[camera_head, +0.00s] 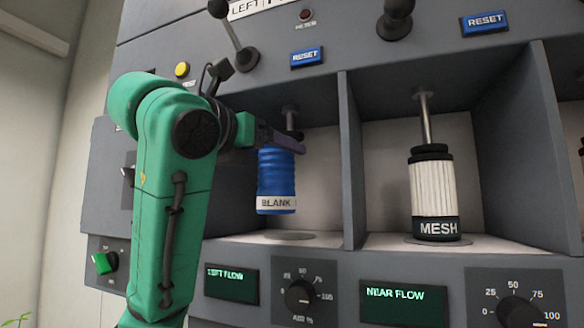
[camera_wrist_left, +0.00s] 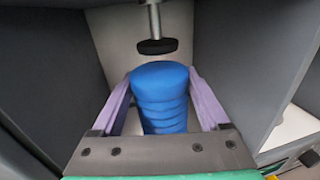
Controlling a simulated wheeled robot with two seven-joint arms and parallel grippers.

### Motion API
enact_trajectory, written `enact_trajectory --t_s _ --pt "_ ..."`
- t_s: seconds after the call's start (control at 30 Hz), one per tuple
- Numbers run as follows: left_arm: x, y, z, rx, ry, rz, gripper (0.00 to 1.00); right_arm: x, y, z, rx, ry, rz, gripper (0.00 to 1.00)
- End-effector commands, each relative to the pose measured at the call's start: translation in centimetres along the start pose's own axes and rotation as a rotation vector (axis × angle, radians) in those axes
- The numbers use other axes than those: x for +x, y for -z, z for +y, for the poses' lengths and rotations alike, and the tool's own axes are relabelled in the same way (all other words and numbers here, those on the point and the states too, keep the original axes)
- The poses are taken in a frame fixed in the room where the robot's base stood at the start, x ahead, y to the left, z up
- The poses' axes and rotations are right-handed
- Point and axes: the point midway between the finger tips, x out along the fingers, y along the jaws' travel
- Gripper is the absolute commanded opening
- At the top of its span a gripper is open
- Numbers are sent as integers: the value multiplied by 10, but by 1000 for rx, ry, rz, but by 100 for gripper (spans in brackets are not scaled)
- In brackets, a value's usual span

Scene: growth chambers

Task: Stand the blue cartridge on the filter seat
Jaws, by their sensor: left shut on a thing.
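The blue cartridge (camera_head: 276,178) has a white band marked BLANK at its lower end. My left gripper (camera_head: 288,142) is shut on its upper part and holds it upright in the left bay, above the bay floor. In the left wrist view the blue cartridge (camera_wrist_left: 160,95) stands between the two purple fingers of the left gripper (camera_wrist_left: 161,100). The filter seat (camera_head: 290,236) is a round grey disc on the bay floor, below the cartridge and apart from it. My right gripper is in neither view.
A plunger with a dark pad (camera_wrist_left: 157,46) hangs just above and behind the cartridge. A divider wall (camera_head: 352,160) separates the right bay, where a white pleated cartridge marked MESH (camera_head: 432,190) stands under its own plunger. Levers and blue RESET buttons (camera_head: 307,57) line the panel above.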

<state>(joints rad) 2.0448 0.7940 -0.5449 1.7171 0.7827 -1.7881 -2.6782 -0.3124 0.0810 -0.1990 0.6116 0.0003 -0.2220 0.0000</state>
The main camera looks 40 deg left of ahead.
Motion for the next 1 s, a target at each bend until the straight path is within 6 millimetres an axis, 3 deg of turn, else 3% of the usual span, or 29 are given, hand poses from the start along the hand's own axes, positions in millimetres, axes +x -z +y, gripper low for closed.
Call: enact_trajectory --t_s 0.17,0.3,0.33,0.4,0.5,0.87,0.9,0.93,1.0 --pt "30 -2 0 -1 0 -1 15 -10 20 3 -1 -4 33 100" --pt "50 -2 0 -1 0 3 15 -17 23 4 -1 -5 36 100" --pt "52 6 0 0 -1 1 15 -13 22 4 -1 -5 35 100" --pt "50 25 0 3 -2 0 15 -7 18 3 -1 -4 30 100" --pt "49 36 0 0 -1 -1 15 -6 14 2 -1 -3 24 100" --pt "48 40 0 -1 0 -2 15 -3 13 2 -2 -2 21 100" --pt "49 39 0 -1 0 -1 93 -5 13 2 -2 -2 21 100" --pt "49 39 0 -1 0 -1 100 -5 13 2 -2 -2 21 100" --pt "49 39 0 -1 0 -1 100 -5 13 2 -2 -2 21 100"
